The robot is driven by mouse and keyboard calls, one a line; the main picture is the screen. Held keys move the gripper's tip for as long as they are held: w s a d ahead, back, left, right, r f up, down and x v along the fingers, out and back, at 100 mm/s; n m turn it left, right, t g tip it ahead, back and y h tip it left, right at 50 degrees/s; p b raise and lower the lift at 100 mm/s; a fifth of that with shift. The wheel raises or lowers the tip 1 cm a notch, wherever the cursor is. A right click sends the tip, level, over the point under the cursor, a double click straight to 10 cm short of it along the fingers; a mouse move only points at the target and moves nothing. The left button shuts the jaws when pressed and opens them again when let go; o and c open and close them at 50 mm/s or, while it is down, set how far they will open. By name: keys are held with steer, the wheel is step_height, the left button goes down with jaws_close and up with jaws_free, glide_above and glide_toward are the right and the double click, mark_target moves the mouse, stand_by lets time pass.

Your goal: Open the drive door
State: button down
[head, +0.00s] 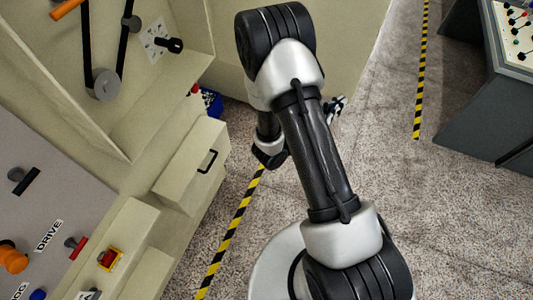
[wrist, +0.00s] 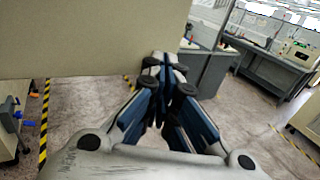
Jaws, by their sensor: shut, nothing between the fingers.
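The drive compartment at the upper left of the head view stands open, showing a dark belt (head: 122,45) and a grey pulley (head: 103,84). A wide beige panel (head: 350,40), which looks like the drive door swung outward, stands beyond my arm at the right of the compartment. The same beige panel seems to fill the upper left of the wrist view (wrist: 90,40). My gripper (wrist: 165,75) is shut and empty, with floor and panel behind it. In the head view it is mostly hidden behind my arm. I cannot tell whether it touches the panel.
A beige drawer front (head: 190,165) with a black handle juts out below the compartment. A grey control panel (head: 50,190) labelled DRIVE is at the left. A dark console (head: 475,90) stands at the right. Speckled floor (head: 400,200) with striped tape lies open between.

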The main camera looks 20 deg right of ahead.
steer(key=w+d+b, duration=0.2)
steer(key=w+d, duration=0.5)
steer(key=w, duration=0.2)
steer(key=shift+a, duration=0.15)
